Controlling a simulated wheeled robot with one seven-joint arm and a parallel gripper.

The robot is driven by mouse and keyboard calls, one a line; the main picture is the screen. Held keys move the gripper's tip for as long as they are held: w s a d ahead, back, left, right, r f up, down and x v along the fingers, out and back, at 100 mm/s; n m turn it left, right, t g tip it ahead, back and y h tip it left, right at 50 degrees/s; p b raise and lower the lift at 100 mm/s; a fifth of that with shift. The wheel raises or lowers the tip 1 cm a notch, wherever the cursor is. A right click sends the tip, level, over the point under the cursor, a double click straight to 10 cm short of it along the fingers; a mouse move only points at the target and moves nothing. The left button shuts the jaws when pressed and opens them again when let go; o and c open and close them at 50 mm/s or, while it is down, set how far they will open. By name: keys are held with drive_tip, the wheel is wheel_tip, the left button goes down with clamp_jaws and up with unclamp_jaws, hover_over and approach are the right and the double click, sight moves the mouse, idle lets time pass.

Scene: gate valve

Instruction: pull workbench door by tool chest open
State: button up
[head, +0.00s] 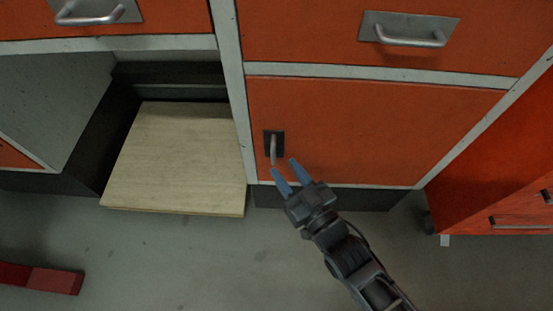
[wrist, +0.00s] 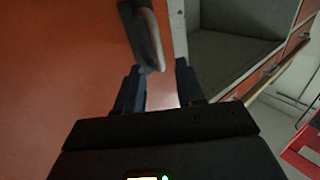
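The orange workbench door (head: 350,130) is shut, flush with the white frame. Its short upright metal handle (head: 274,148) sits on a dark plate near the door's left edge. The handle also shows in the wrist view (wrist: 150,40). My gripper (head: 286,168) is open, just below and slightly right of the handle in the head view. In the wrist view its two dark fingers (wrist: 159,80) are apart, and the handle's end appears in line with the gap between them. I cannot tell whether they touch it. The orange tool chest (head: 500,150) stands at the right.
Orange drawers with metal pulls (head: 410,32) lie above the door. To its left is an open bay with a pale wooden board (head: 180,165) low down. A red object (head: 45,279) lies at the lower left. The grey floor (head: 200,265) before the door is clear apart from my arm.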

sight(274, 155)
drive_tip(key=shift+b+x, duration=0.45)
drive_tip(key=shift+x, duration=1.65)
clamp_jaws()
